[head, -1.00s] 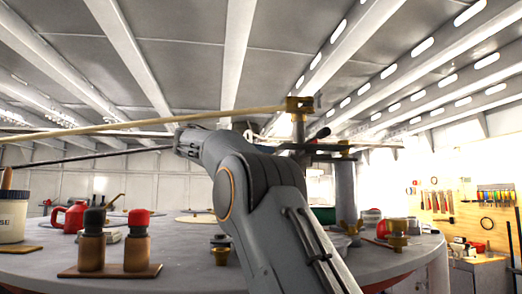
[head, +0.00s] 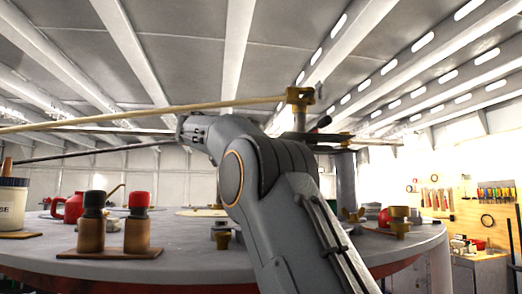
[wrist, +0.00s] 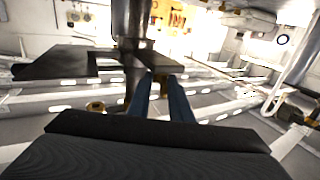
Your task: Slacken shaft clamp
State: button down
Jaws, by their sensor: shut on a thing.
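In the wrist view, my gripper (wrist: 162,88) has its two blue fingers close together on a small brass piece (wrist: 160,77). This piece sits beside a thick dark metal shaft (wrist: 132,22), at the edge of a flat dark slotted plate (wrist: 80,63). The fingertips partly hide it, so I cannot tell how far it is turned. In the head view the plate (head: 335,142) lies across the top of the grey shaft (head: 346,178). My fingers are hidden behind my own arm there. A brass block (head: 300,96) on a thinner post stands just left of the shaft.
A long tan rod (head: 150,113) runs left from the brass block. The round grey table (head: 185,258) carries two wooden bottles (head: 93,225) (head: 138,226) on a board, a red can (head: 68,207) and brass fittings (head: 400,222). A tool wall (head: 465,215) stands at the right.

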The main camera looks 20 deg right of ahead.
jog(key=shift+s+f+t+b, duration=0.1)
jog(key=shift+f+t+b, duration=0.15)
jog(key=shift+b, duration=0.4)
jog(key=n+t+b, duration=0.1)
jog(key=b, duration=0.1)
jog(key=n+t+y+b, duration=0.1)
jog(key=b, duration=0.2)
jog(key=n+t+y+b, duration=0.1)
jog(key=t+b, duration=0.1)
jog(key=b, duration=0.1)
jog(key=shift+s+d+r, duration=0.1)
jog(key=shift+s+d, duration=0.1)
jog(key=shift+s, duration=0.1)
jog(key=n+t+y+b, duration=0.1)
jog(key=n+t+b, duration=0.1)
jog(key=b, duration=0.1)
jog(key=n+t+y+b, duration=0.1)
jog(key=b, duration=0.1)
jog(key=shift+s+d+t+y, duration=0.25)
jog(key=shift+s+t+y, duration=0.05)
jog(key=shift+t, duration=0.05)
jog(key=shift+r+n+t+y+b, duration=0.1)
jog(key=shift+n+t+y+b, duration=0.3)
jog(key=shift+y+b, duration=0.1)
jog(key=c, duration=1.6)
grip_release()
jog(key=shift+s, duration=0.1)
